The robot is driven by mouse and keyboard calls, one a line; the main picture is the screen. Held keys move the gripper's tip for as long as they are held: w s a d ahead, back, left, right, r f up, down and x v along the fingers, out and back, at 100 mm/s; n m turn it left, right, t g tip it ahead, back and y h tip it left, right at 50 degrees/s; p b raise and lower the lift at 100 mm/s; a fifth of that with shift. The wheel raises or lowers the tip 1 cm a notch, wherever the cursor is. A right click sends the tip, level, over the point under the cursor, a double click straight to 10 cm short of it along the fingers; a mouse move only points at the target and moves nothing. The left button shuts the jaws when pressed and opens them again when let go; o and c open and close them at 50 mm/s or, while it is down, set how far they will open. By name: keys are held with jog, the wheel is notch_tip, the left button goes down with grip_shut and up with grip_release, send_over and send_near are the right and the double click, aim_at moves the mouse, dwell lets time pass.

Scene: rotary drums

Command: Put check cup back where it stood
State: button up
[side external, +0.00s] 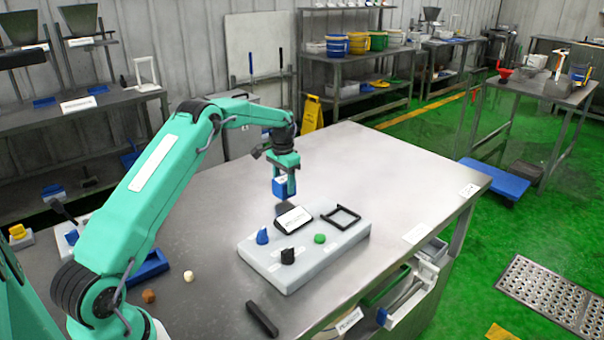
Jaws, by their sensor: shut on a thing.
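The check cup (279,188), a small blue cup with a pale patch, is in my gripper (285,178). My gripper is shut on it, with a finger covering part of the cup. The cup hangs upright, as far as I can tell, above the steel table (235,205), behind the control panel (300,262). A dark patch (283,209) shows on the table below it, perhaps its shadow. The inside of the cup is hidden.
The panel has a blue knob (262,237), a black knob (287,256), a green button (320,239) and a tilted display (294,220). A black bar (262,319), a brown ball (149,296) and a cream piece (188,276) lie in front. The table's far right is clear.

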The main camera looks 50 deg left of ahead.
aim_at(284, 178)
jog(key=shift+f, duration=0.9)
jog(key=shift+f, duration=0.1)
jog(key=o, duration=1)
jog(key=shift+o, duration=0.2)
notch_tip(284, 178, up, 12)
jog(key=shift+f, duration=0.15)
jog(key=shift+r, duration=0.3)
